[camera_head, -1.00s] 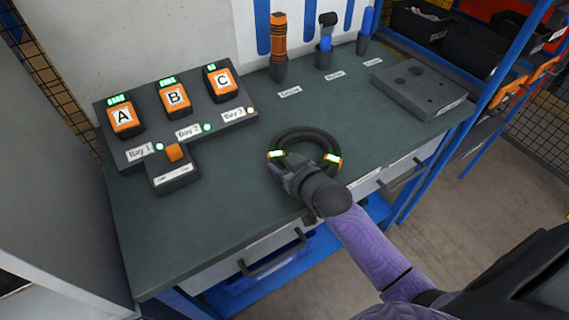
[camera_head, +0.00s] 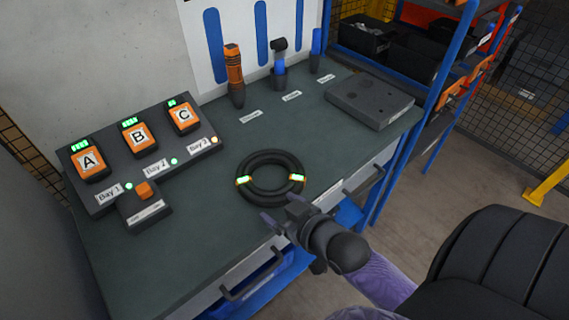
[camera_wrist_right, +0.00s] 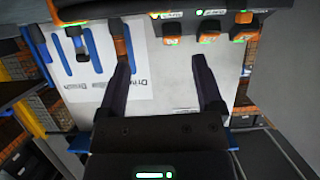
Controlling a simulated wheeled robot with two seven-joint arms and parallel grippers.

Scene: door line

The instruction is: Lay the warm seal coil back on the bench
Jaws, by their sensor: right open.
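The seal coil (camera_head: 271,197) is a dark, thick ring of stacked loops with two bright tags, white-green with orange ends. It lies flat on the green bench top (camera_head: 200,260) near the front edge. My right gripper (camera_head: 281,214) is open and empty, just off the coil's near side, with its fingers pointing toward the coil. In the right wrist view the two fingers (camera_wrist_right: 160,80) are spread with nothing between them, and the coil does not show there. My left gripper is in neither view.
A charger dock (camera_head: 145,160) with units A, B and C stands at the left. A small box with an orange button (camera_head: 144,190) is in front of it. Upright tools (camera_head: 235,75) line the back. A grey block with holes (camera_head: 370,99) sits at the right.

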